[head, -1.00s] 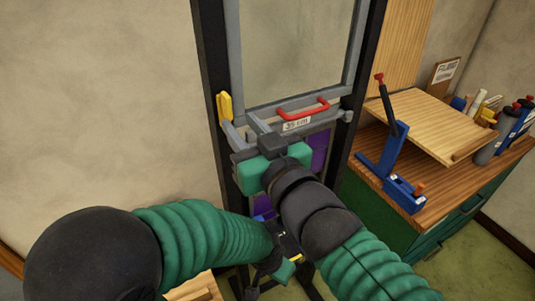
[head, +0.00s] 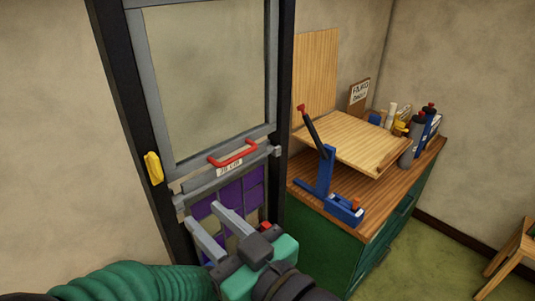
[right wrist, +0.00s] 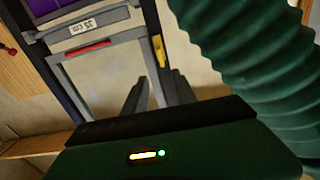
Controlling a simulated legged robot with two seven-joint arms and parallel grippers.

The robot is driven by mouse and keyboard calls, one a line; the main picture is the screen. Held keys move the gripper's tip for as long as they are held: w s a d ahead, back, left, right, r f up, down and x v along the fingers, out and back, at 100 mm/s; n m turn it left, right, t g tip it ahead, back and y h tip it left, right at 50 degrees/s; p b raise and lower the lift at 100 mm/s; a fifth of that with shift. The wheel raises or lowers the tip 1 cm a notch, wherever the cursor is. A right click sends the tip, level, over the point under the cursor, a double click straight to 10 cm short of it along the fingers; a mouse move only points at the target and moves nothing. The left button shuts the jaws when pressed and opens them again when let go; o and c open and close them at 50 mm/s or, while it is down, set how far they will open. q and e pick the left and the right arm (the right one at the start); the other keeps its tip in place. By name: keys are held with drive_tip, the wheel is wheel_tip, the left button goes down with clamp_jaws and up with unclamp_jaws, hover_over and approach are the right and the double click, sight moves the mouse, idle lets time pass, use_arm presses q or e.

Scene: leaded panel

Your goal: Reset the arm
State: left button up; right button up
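My right gripper (head: 205,214) is open and empty in the lower middle of the head view, its two grey fingers apart in front of the leaded panel (head: 231,205). The panel has purple and pale panes and sits below a grey sash frame (head: 272,75) with a red handle (head: 232,153) and a "35 cm" label. In the right wrist view the gripper (right wrist: 160,85) shows two spread fingers with nothing between them. The red handle (right wrist: 88,49) and label appear there upside down. My left arm's green sleeve crosses the lower left of the head view; its gripper is out of view.
A yellow catch (head: 153,168) is on the dark left post. At right, a green cabinet (head: 392,238) carries a blue stand with a black lever (head: 326,180), a tilted wooden board (head: 352,140) and several bottles. A wooden stool (head: 515,250) stands far right.

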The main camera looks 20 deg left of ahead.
drive_tip(key=w+d+f+m+t+h+b, duration=0.1)
drive_tip(key=w+d+f+m+h, duration=0.35)
drive_tip(key=w+d+f, duration=0.4)
drive_tip(key=w+d+f+m+t+h+b, duration=0.1)
drive_tip(key=w+d+f+m+h, duration=0.35)
drive_tip(key=d+f, duration=0.75)
drive_tip(key=s+d+f+m+g+h+b, duration=0.1)
drive_tip(key=s+d+f+g+h, duration=0.2)
drive_tip(key=d+f, duration=0.6)
drive_tip(key=s+d+f+m+g+h+b, duration=0.1)
drive_tip(key=s+d+f+g+h, duration=0.3)
drive_tip(key=s+d+f, duration=0.4)
wheel_tip(320, 180, down, 3)
drive_tip(key=shift+s+d+f+m+g, duration=0.1)
drive_tip(key=shift+s+d+m+g, duration=0.15)
drive_tip(key=shift+d+m, duration=0.55)
drive_tip(key=shift+w, duration=0.1)
